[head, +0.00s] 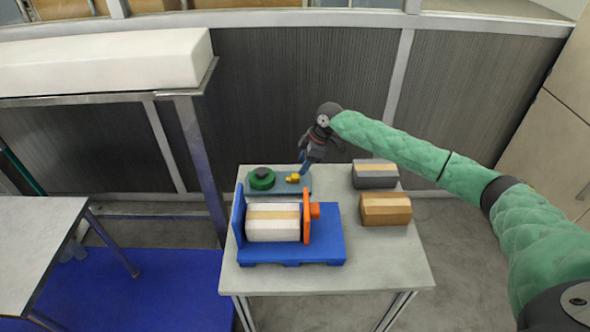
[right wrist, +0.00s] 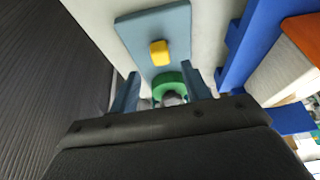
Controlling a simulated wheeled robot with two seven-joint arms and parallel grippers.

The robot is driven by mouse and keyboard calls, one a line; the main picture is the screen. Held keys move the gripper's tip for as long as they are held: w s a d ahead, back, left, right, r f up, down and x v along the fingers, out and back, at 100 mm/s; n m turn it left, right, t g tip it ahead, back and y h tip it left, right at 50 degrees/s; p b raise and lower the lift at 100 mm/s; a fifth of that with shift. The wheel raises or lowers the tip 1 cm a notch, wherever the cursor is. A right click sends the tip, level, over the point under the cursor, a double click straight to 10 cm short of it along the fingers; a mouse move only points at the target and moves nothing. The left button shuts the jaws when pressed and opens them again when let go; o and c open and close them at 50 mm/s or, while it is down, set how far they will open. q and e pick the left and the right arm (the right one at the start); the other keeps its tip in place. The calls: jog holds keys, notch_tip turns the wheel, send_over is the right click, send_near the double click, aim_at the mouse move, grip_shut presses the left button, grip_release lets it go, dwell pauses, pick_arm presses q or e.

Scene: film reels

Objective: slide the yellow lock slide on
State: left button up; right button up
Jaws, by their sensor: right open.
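The yellow lock slide (head: 293,178) is a small yellow block lying on a grey-blue tray (head: 304,187) at the back of the table. It also shows in the right wrist view (right wrist: 159,53), on the same tray, ahead of my fingers. My right gripper (head: 304,168) reaches down beside the slide, open and empty. In the right wrist view its blue fingers (right wrist: 162,90) stand apart, with a green disc (right wrist: 166,84) seen between them. My left gripper is out of view.
A green disc with a dark knob (head: 262,179) sits at the tray's left. A grey box (head: 375,175) and a brown box (head: 386,210) stand at the table's right. The table's front is clear. Another bench is at left.

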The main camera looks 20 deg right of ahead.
aim_at(296, 175)
jog(key=p+x, duration=0.1)
jog(key=x, duration=0.3)
jog(key=shift+w+a+f+p, duration=0.15)
jog(key=shift+f+p, duration=0.05)
jog(key=shift+p, duration=0.1)
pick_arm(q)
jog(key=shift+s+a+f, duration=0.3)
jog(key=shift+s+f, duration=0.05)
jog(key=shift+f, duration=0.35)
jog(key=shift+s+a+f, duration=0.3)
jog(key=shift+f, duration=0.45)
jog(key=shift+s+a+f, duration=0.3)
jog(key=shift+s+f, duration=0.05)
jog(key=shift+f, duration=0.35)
pick_arm(e)
jog(key=shift+a+f, duration=0.2)
jog(key=shift+f, duration=0.5)
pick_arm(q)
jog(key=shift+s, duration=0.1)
pick_arm(e)
grip_shut()
